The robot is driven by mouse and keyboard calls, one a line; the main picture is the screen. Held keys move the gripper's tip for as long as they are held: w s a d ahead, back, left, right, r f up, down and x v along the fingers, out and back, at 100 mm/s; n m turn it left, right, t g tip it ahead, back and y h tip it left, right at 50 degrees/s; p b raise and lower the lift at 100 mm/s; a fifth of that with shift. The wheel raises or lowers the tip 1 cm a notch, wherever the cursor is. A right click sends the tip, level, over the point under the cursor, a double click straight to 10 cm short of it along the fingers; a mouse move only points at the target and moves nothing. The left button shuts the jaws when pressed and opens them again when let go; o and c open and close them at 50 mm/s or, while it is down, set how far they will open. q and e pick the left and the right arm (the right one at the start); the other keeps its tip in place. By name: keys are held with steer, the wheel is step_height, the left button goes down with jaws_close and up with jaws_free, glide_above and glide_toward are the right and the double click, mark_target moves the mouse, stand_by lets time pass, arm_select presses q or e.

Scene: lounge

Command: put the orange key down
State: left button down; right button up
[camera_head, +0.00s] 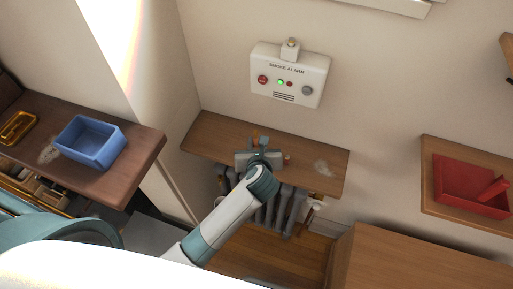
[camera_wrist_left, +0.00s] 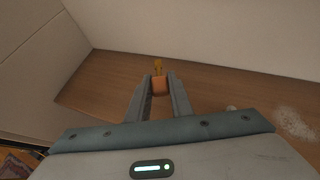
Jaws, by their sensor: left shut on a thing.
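The orange key (camera_wrist_left: 159,86) is between the fingertips of my left gripper (camera_wrist_left: 159,92) in the left wrist view. The gripper is shut on it, and the key's narrower end points away from me. In the head view my left gripper (camera_head: 260,146) is over the wooden shelf (camera_head: 217,134) above the radiator; the key cannot be made out there. The shelf also fills the middle of the left wrist view (camera_wrist_left: 110,75). I cannot tell whether the key touches it. My right gripper is not in view.
A small knob-like thing (camera_head: 287,158) and a pale dusty patch (camera_head: 322,168) are right of the gripper on the shelf. A smoke alarm (camera_head: 289,75) hangs above. A blue bin (camera_head: 90,142) stands at left, a red tray (camera_head: 466,187) at right. The shelf's left end is clear.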

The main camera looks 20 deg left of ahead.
arm_select(q)
steer(key=shift+f+p, duration=0.6)
steer(key=shift+f, duration=1.4)
steer(key=shift+s+f, duration=0.1)
steer(key=shift+f, duration=0.5)
steer(key=c, duration=1.6)
jaws_free()
steer(key=shift+f, duration=0.1)
steer(key=shift+s+r, duration=0.1)
steer(key=shift+r, duration=0.5)
steer(key=b+v, duration=0.3)
steer(key=v, duration=0.9)
steer(key=shift+r, duration=0.1)
